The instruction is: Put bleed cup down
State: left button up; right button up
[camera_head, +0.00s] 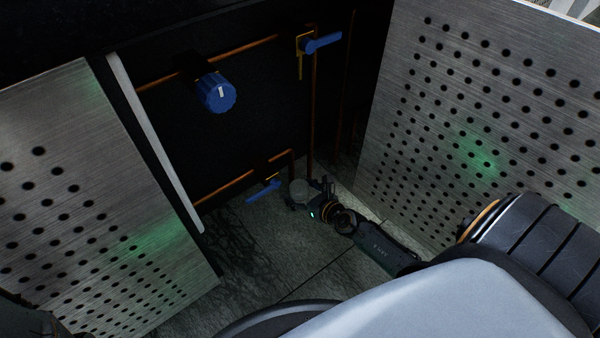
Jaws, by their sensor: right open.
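A small grey round cup (299,187), which looks like the bleed cup, is low down by the back of the bay, just beneath the lower copper pipe. My right gripper (311,195) is open right at the cup, with its fingers close around or beside it. The fingers are small and dark here, so I cannot tell whether they touch the cup. I also cannot tell whether the cup rests fully on the floor. My left gripper is not in view.
Perforated metal panels (480,90) stand at right and left (70,150). Copper pipes carry a blue knob (216,92), an upper blue lever (322,42) and a lower blue lever (263,191) close to the cup. Grey tiled floor (260,245) is clear in front.

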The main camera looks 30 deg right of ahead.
jog(key=shift+r, duration=0.15)
jog(key=shift+s+r+p, duration=0.2)
jog(key=shift+p, duration=0.15)
jog(key=a+p+v, duration=0.1)
jog(key=p+v, duration=0.1)
jog(key=v, duration=0.9)
jog(key=shift+s+d, duration=0.25)
jog(key=shift+d, duration=0.25)
jog(key=shift+s, duration=0.1)
